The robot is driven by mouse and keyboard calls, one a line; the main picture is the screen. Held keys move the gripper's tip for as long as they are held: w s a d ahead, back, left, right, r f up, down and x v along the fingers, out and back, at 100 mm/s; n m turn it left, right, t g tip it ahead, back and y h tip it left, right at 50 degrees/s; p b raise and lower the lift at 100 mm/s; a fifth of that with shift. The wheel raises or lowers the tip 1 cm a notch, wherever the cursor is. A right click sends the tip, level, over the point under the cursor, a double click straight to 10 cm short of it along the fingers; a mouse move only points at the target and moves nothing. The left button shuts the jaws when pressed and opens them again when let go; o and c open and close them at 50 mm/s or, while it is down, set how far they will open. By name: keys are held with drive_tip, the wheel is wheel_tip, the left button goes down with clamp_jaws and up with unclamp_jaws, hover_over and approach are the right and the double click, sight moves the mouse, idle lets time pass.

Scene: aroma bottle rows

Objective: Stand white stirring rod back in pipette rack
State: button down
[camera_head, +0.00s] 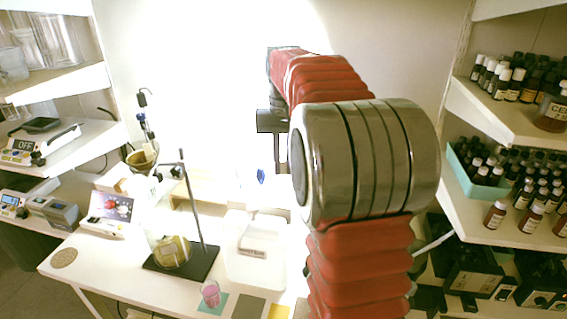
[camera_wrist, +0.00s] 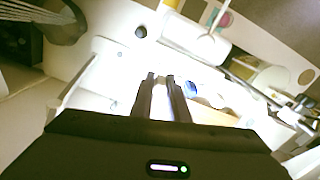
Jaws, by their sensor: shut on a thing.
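My gripper (camera_wrist: 161,78) shows in the wrist view with its two dark fingers close together, a narrow pale strip between them. They are shut on a thin white thing, which I take to be the white stirring rod (camera_wrist: 161,98); glare hides its outline and ends. In the head view my arm reaches over the bench and the fingertips are lost in glare. I cannot make out the pipette rack for sure. A pale wooden stand (camera_head: 205,188) at the back of the bench, beside a blue item (camera_head: 261,176), may be it; the blue item also shows in the wrist view (camera_wrist: 190,88).
Bottle shelves (camera_head: 500,110) stand at right, instrument shelves at left. The bench's front-left part is fairly clear.

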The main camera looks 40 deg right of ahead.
drive_tip(key=shift+f, duration=1.1)
idle(0.3)
drive_tip(key=c, duration=1.6)
unclamp_jaws()
drive_tip(key=shift+c, duration=0.2)
drive_tip(key=shift+r, duration=0.1)
drive_tip(key=shift+r, duration=2.45)
drive_tip(key=shift+r, duration=2.5)
